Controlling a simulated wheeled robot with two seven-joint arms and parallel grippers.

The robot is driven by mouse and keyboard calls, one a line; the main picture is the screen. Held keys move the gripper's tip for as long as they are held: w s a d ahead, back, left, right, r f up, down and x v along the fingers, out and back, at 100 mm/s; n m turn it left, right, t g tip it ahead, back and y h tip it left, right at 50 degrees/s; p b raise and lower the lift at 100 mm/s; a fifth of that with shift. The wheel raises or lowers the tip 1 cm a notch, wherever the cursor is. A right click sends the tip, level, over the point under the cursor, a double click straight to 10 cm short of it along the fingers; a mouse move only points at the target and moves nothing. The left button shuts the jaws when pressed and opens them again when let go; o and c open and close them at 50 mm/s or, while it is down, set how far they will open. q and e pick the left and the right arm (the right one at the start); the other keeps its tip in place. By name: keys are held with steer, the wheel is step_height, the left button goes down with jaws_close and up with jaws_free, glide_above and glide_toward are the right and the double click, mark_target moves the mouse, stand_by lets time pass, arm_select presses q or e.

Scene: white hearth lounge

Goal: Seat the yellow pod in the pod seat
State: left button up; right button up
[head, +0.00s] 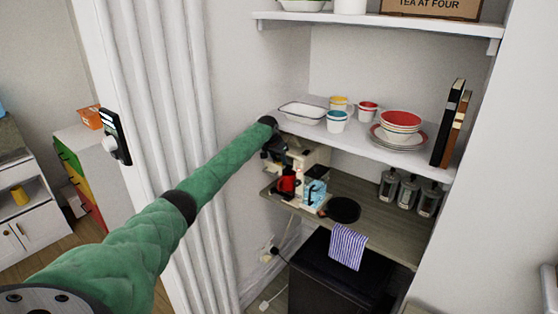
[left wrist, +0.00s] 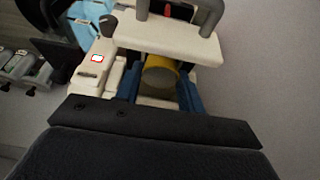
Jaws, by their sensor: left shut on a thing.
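The yellow pod (left wrist: 161,76) shows in the left wrist view between the two blue fingers of my left gripper (left wrist: 160,94), which is shut on it. The pod is partly under the front edge of a cream machine part with a grey handle (left wrist: 168,38). In the head view my left gripper (head: 277,150) reaches to the cream machine (head: 316,154) on the wooden shelf, and the pod cannot be made out there. The pod seat is hidden, so I cannot tell whether the pod touches it. My right gripper is not in view.
A red item (head: 287,184), a light-blue item (head: 314,191) and a black round pan-like thing (head: 343,210) are close by the machine. The white shelf (head: 345,140) above holds cups, bowls and books. Several bottles (head: 408,191) stand at the right of the wooden shelf (head: 375,223).

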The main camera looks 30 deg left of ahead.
arm_select(q)
steer(key=shift+f, duration=0.15)
steer(key=o, duration=0.9)
steer(key=shift+o, duration=0.2)
